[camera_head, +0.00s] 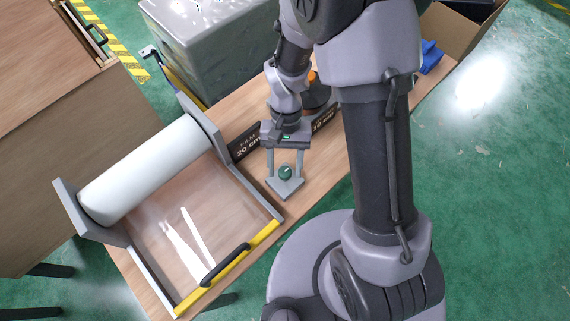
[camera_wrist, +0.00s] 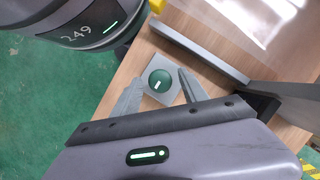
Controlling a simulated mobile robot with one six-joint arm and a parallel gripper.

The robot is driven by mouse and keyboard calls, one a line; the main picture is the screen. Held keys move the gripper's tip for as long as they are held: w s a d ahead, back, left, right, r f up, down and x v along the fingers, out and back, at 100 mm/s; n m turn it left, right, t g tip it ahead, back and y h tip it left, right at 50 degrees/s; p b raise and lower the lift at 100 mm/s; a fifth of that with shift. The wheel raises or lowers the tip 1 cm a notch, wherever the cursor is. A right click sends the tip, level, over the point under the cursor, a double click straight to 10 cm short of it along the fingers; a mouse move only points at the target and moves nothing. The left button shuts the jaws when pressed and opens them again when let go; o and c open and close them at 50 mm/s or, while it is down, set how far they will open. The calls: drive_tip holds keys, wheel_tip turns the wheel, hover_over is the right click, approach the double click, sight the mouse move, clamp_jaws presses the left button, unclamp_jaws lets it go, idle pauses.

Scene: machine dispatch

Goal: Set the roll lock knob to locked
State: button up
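The roll lock knob (camera_head: 285,172) is a round green knob on a small grey plate (camera_head: 285,190) on the wooden table, beside the film dispenser's right side. In the wrist view the knob (camera_wrist: 159,80) shows a short white mark pointing toward its lower left. No lock labels can be read. My gripper (camera_head: 285,180) points down over the plate. In the wrist view its two fingers (camera_wrist: 155,92) stand apart on either side of the knob, with gaps between them and it. The gripper is open and empty.
The film dispenser holds a large white roll (camera_head: 145,170) between grey end plates, with a yellow-edged bar (camera_head: 228,268) in front. A dark sign (camera_head: 245,142) stands behind my gripper. An orange-and-black object (camera_head: 316,92) and a blue item (camera_head: 430,57) are farther back.

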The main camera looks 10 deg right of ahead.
drive_tip(key=p+v, duration=0.5)
drive_tip(key=v, duration=1.2)
drive_tip(key=shift+r, duration=0.2)
drive_tip(key=s+d+r+m+t+y+b, duration=0.1)
drive_tip(key=s+d+r+m+t+b, duration=0.1)
drive_tip(key=s+t+b, duration=0.8)
drive_tip(key=s+d+r+b, duration=0.1)
drive_tip(key=s+b, duration=0.1)
drive_tip(key=shift+b, duration=0.3)
